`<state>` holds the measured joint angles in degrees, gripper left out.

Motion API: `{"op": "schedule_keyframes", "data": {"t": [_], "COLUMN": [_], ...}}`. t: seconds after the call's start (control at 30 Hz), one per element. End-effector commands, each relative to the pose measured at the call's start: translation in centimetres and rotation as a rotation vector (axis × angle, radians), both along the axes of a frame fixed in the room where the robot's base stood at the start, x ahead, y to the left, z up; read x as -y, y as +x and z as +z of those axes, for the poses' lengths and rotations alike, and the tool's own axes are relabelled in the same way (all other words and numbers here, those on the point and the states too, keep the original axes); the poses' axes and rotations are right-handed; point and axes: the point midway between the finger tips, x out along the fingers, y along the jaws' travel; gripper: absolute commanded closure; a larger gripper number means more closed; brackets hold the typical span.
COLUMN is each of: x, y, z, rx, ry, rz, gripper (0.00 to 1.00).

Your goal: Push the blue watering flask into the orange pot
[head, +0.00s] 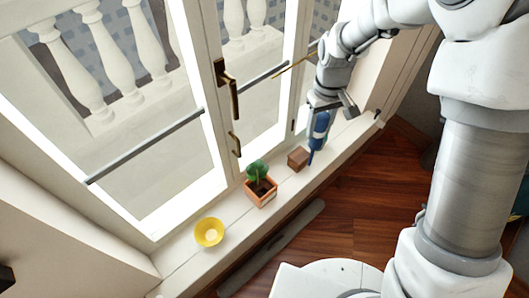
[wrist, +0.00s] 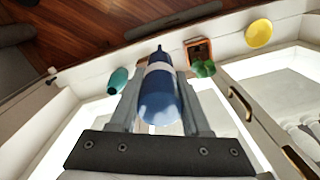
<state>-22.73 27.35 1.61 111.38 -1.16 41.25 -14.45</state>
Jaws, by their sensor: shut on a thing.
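The blue watering flask (head: 320,124) is held by my gripper (head: 322,105) above the right part of the window sill, with its narrow tip pointing down. In the wrist view the blue flask (wrist: 159,95) with a pale band lies between both fingers of my gripper (wrist: 160,75). The orange pot (head: 262,192) with dark soil and a green plant (head: 257,171) stands on the sill, to the left of the flask and apart from it. The pot (wrist: 197,47) also shows in the wrist view, right of the flask tip.
A brown block (head: 298,158) stands on the sill between pot and flask. A yellow bowl (head: 209,232) sits left of the pot. A teal object (wrist: 118,79) shows left of the flask in the wrist view. The window with its handle (head: 226,86) rises behind the sill.

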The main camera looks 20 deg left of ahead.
Motion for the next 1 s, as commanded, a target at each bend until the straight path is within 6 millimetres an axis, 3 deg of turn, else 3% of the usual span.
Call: {"op": "schedule_keyframes", "data": {"t": [0.03, 0.2, 0.4, 0.73, 1.0], "x": [-2.2, -7.8, -11.7, -12.8, -12.8], "y": [-0.7, -3.0, -5.3, -6.0, -6.0], "z": [-1.8, -3.7, -4.7, -5.4, -7.6], "rx": [0.001, 0.001, 0.0, -0.001, -0.001], "ry": [0.001, 0.001, 0.001, 0.001, 0.0], "rz": [0.078, 0.297, 0.46, 0.51, 0.509], "gripper": [1.0, 1.0, 1.0, 1.0, 1.0]}}
